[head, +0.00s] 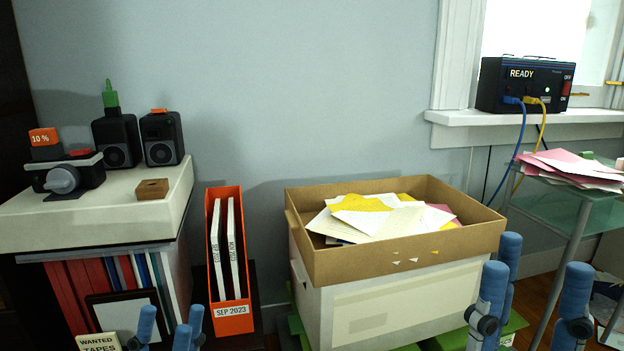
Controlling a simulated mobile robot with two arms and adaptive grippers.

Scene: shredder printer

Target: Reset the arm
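My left gripper (169,326) shows only as blue fingertips at the bottom edge, left of centre. Its fingers are spread apart with nothing seen between them, in front of the white shelf unit. My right gripper (535,284) shows as larger blue fingers at the lower right, in front of the cardboard box's right corner. Its fingers are also spread, with nothing seen held. The arms and the palms of both grippers are out of frame or hidden below the bottom edge.
An open box (400,262) of papers stands at the centre. An orange file holder (232,318) stands left of it. The shelf unit (100,228) carries cameras and a small wooden block (152,189). A glass table (560,202) with papers is right, below a black READY device (520,88).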

